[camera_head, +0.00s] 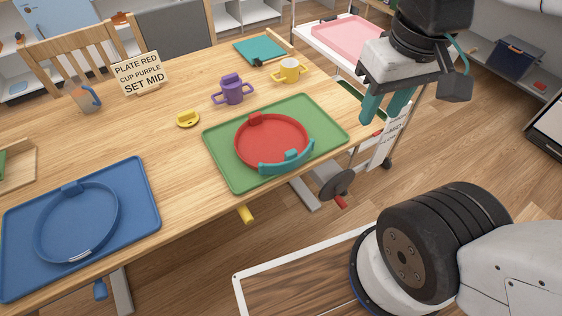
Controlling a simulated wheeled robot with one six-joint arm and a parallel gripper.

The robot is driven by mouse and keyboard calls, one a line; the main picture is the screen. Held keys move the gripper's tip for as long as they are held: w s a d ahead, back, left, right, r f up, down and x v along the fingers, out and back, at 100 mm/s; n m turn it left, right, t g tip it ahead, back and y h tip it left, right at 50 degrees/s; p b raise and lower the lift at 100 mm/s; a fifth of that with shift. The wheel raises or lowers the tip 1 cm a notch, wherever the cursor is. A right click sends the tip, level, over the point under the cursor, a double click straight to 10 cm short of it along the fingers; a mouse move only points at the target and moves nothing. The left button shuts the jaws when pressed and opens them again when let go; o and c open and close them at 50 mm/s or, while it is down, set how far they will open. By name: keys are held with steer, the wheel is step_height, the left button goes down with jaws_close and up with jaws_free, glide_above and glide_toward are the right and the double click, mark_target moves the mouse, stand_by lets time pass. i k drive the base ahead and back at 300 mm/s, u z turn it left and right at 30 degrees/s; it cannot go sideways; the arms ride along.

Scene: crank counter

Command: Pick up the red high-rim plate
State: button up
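The red high-rim plate (271,140) lies on a green tray (226,172) near the right end of the wooden table. Its rim shows a red block at the back and a teal curved piece (287,158) along the front. My gripper (384,108) is to the right of the plate, above the table's right edge. Its two teal fingers point down and stand apart, with nothing visible between them. A gap separates it from the plate.
A blue plate (40,234) lies on a blue tray (142,200) at the left. A purple cup (232,91), a yellow cup (289,71) and a small yellow piece (187,119) stand behind the green tray. A sign (140,73) stands farther back. A crank (338,184) juts below the table edge.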

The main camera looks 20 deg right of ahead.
mark_target(265, 138)
steer(key=k, duration=1.2)
steer(key=u, duration=0.8)
steer(key=i, duration=1.75)
steer(key=z, duration=0.8)
